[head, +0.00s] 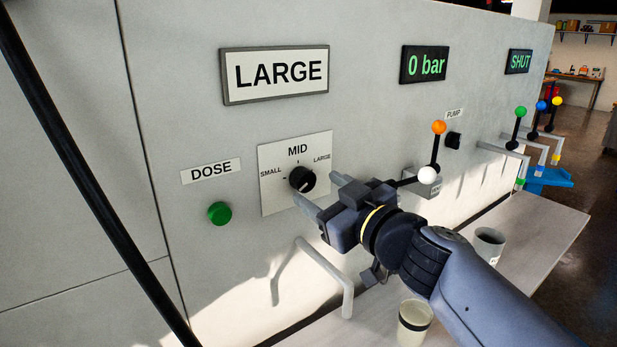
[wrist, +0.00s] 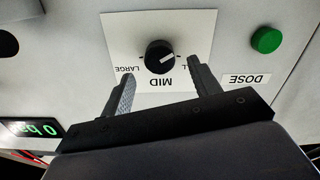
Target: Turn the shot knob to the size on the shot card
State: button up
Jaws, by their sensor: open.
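The shot card (head: 276,74) above the dial reads LARGE. The shot knob (head: 302,179) is round and black, on a white plate (head: 281,203) marked SMALL, MID and LARGE. It also shows in the wrist view (wrist: 158,52), upside down. My gripper (head: 320,190) is open in front of the plate, one finger to either side of the knob. In the wrist view my gripper (wrist: 166,68) shows a gap between each finger and the knob. Contact is not visible.
A green DOSE button (head: 220,213) sits left of the plate. A bent grey handle (head: 312,251) stands out below. An orange-topped lever (head: 437,145) and a white-topped one (head: 428,175) are on the right. A cup (head: 414,323) stands on the ledge below my arm.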

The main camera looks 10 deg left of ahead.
aim_at(308, 182)
jog(key=shift+p+x, duration=0.45)
jog(key=shift+x, duration=1.7)
jog(key=shift+c, duration=0.5)
jog(key=c, duration=0.9)
